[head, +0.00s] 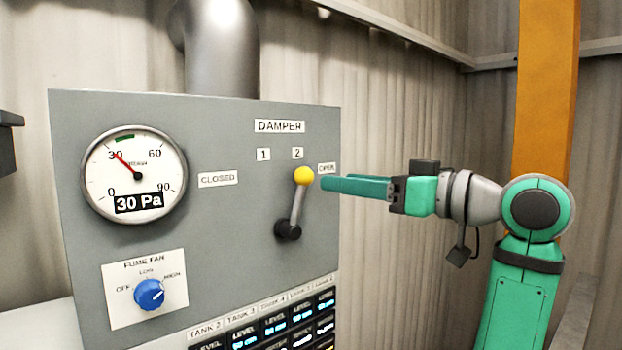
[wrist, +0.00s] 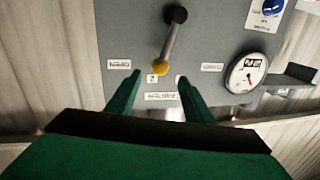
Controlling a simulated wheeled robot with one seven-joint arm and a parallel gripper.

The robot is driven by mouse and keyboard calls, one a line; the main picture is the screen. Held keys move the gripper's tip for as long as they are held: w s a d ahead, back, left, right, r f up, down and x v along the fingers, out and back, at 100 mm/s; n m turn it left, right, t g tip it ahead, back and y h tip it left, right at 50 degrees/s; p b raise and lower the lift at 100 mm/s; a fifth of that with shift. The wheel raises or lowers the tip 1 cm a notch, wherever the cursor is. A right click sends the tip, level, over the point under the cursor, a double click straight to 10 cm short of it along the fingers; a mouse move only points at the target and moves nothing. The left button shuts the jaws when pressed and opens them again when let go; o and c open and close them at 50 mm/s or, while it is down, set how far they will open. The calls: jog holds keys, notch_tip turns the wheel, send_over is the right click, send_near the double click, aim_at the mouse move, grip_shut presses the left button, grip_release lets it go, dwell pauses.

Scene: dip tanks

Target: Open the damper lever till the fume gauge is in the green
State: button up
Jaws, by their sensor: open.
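The damper lever (head: 297,205) has a black pivot and a yellow ball knob (head: 304,175). It stands nearly upright, tilted slightly right, with its knob just below the "2" mark, between the CLOSED and OPEN labels. The round fume gauge (head: 135,174) reads 30 Pa. Its red needle points near 30, just left of the short green band at the top. My gripper (head: 324,183) is open and empty, a little right of the knob in the head view. In the wrist view the knob (wrist: 160,67) appears between and just beyond the fingertips (wrist: 158,78).
The grey panel (head: 225,270) carries a blue fume fan knob (head: 149,294), turned toward HIGH. A row of tank level displays (head: 275,325) sits below. A metal duct (head: 222,50) rises above the panel. An orange post (head: 545,90) stands at the right.

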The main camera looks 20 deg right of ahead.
aim_at(312, 178)
jog(key=shift+x, duration=4)
jog(key=shift+s, duration=0.1)
grip_shut()
jog(key=shift+d, duration=0.1)
